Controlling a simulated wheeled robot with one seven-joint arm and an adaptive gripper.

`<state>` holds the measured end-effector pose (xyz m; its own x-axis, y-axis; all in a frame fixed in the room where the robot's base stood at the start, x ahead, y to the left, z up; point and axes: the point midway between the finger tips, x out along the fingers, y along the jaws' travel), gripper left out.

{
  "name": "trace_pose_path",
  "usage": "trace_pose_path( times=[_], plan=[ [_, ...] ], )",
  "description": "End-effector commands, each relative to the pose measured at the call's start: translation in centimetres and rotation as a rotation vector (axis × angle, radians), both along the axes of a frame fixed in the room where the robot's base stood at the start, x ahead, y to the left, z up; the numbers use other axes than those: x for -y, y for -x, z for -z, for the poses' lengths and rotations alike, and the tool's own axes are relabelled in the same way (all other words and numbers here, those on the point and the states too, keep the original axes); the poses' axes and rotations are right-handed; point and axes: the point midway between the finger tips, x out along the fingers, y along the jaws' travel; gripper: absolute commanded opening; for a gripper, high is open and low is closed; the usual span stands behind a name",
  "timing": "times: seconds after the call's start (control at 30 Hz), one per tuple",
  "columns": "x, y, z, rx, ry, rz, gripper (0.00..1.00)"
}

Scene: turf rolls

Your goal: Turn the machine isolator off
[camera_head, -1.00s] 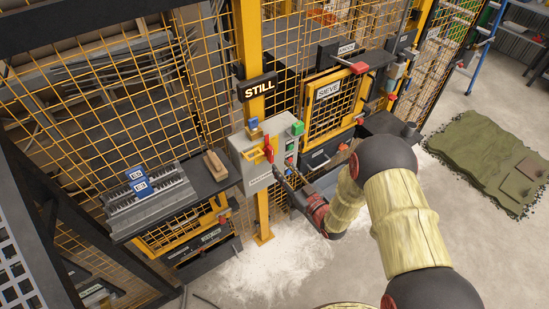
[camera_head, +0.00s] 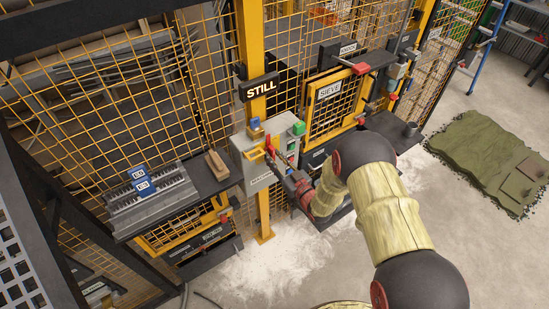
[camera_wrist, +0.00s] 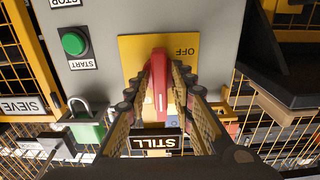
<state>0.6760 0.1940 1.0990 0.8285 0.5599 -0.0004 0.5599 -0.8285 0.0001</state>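The grey machine isolator box (camera_head: 243,146) is fixed to the yellow post below the STILL sign. Its red handle (camera_wrist: 158,78) stands out from a yellow plate (camera_wrist: 132,48), where the word OFF shows upside down at the upper right. The handle also shows in the head view (camera_head: 270,148), partly hidden by my gripper. My gripper (camera_wrist: 157,82) is open, its two fingers on either side of the handle. A gap shows on the left; the right finger is very close, and I cannot tell whether it touches.
A green START button (camera_wrist: 75,41) and an open-looking green padlock (camera_wrist: 88,131) are left of the plate in the wrist view. A dark shelf (camera_wrist: 275,50) juts out at right. The SIEVE gate (camera_head: 330,105) is beside the box. Turf (camera_head: 485,155) lies on the floor at right.

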Motion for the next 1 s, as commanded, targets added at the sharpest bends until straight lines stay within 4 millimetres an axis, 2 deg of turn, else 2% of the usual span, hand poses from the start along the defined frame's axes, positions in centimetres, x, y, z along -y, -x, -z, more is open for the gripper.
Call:
trace_pose_path(
  times=[0.37, 0.77, 1.0],
  plan=[
    [0.02, 0.01, 0.00, 0.000, 0.000, 0.000, 0.01],
    [0.01, 0.00, 0.06, 0.006, 0.008, 0.000, 0.00],
    [0.03, -0.03, 0.25, 0.055, 0.078, 0.000, 0.00]
  ],
)
